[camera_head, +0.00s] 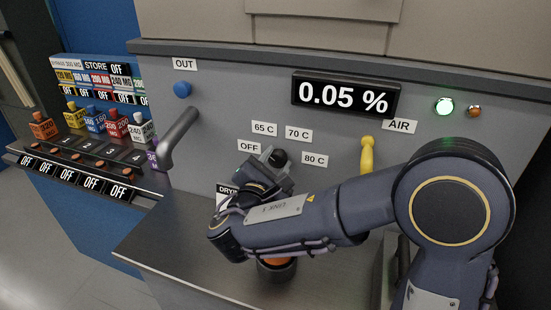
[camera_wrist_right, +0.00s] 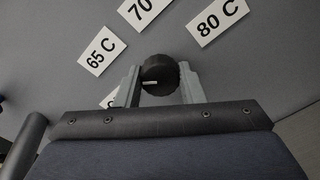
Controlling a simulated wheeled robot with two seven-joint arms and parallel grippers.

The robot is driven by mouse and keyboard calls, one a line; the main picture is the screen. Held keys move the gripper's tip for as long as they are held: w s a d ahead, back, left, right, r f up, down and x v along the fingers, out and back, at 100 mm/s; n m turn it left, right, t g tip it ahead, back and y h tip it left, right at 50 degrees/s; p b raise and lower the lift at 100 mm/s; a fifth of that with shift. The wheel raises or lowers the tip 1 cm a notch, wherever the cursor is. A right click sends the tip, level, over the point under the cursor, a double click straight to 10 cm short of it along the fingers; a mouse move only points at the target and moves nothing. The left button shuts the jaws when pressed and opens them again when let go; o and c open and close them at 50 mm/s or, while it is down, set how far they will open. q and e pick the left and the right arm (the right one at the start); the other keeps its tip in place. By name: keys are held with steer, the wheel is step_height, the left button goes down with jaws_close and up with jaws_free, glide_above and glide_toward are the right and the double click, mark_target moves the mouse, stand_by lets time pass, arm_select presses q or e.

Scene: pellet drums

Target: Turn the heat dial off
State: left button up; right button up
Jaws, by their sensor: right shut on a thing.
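The heat dial (camera_head: 280,157) is a small black knob on the grey panel, among the labels OFF (camera_head: 249,146), 65 C (camera_head: 264,128), 70 C (camera_head: 298,133) and 80 C (camera_head: 314,160). My right gripper (camera_head: 272,158) reaches it from below and is shut on it. In the right wrist view the dial (camera_wrist_right: 160,73) sits between the two grey fingers of the right gripper (camera_wrist_right: 160,78). A small pale mark shows on its lower left part. The OFF label is mostly hidden behind a finger there. My left gripper is out of view.
A display (camera_head: 345,95) reads 0.05 %. A yellow lever (camera_head: 367,155) stands right of the dial, and a grey handle (camera_head: 179,136) and blue button (camera_head: 182,89) are at left. An orange-topped round thing (camera_head: 277,268) is partly hidden under my arm. Coloured drums (camera_head: 43,126) stand far left.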

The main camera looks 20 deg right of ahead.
steer(key=n+p, duration=0.2)
steer(key=n, duration=0.2)
steer(key=shift+r+n+p, duration=0.15)
steer(key=shift+n+p, duration=0.15)
steer(key=shift+p, duration=0.05)
steer(key=shift+n+p, duration=1)
steer(key=shift+n, duration=0.4)
steer(key=shift+f, duration=0.2)
steer(key=o, duration=1)
steer(key=shift+b+v, duration=0.8)
steer(key=shift+v, duration=3.1)
